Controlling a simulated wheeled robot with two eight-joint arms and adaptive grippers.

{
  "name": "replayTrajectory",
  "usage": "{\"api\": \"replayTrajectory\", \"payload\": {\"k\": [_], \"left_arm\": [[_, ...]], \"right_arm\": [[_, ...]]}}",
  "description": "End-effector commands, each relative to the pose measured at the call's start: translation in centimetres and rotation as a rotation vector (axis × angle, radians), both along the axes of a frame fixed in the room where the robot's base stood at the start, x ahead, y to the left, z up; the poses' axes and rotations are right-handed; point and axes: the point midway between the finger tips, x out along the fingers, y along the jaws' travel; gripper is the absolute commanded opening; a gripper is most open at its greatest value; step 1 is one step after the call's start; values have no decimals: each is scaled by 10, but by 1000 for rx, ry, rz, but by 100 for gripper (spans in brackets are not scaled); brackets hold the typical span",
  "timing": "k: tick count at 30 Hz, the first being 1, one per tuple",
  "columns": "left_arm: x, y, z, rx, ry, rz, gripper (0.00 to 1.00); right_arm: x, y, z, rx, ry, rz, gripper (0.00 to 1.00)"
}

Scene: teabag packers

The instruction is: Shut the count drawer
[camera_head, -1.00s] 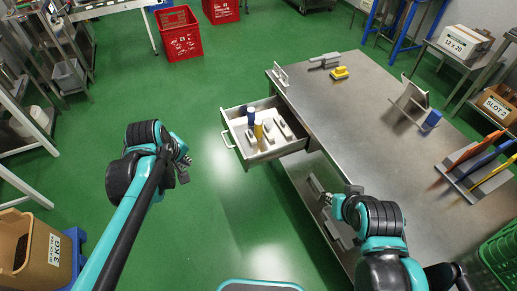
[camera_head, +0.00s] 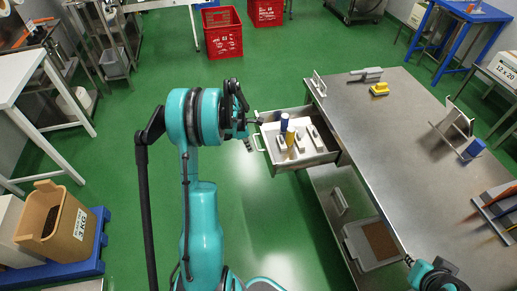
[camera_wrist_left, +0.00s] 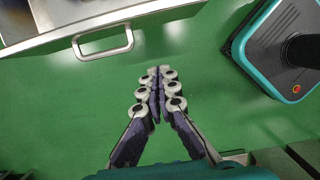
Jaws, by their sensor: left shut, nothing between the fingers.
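The count drawer (camera_head: 267,151) stands open, pulled out to the left from the steel table. Its bar handle (camera_head: 257,143) is on the outer front and also shows in the left wrist view (camera_wrist_left: 104,43). Inside are a blue cylinder, a yellow one and several pale blocks. My left gripper (camera_head: 248,121) is beside the drawer front, on its outer side. In the left wrist view my left gripper (camera_wrist_left: 155,72) is shut and empty, pointing towards the drawer front, apart from the handle. Only a bit of my right arm shows at the lower right; its fingers cannot be made out.
The steel table (camera_head: 385,130) carries a yellow block (camera_head: 379,90) and a blue block (camera_head: 473,149). A grey tray (camera_head: 372,243) lies on its lower shelf. A tan bin (camera_head: 52,222) stands at left. Green floor is clear left of the drawer.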

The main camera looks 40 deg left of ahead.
Motion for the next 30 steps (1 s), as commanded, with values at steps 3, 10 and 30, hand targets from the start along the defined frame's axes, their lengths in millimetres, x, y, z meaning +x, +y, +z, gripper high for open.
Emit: {"api": "replayTrajectory", "payload": {"k": [3,10,30], "left_arm": [[5,-4,-28,1,0,-3,0],[14,-12,-76,2,0,-4,0],[46,-39,-77,2,0,-4,0]], "right_arm": [[0,0,-14,0,0,0,19],[0,0,-34,0,0,0,19],[0,0,-47,0,0,0,19]]}}
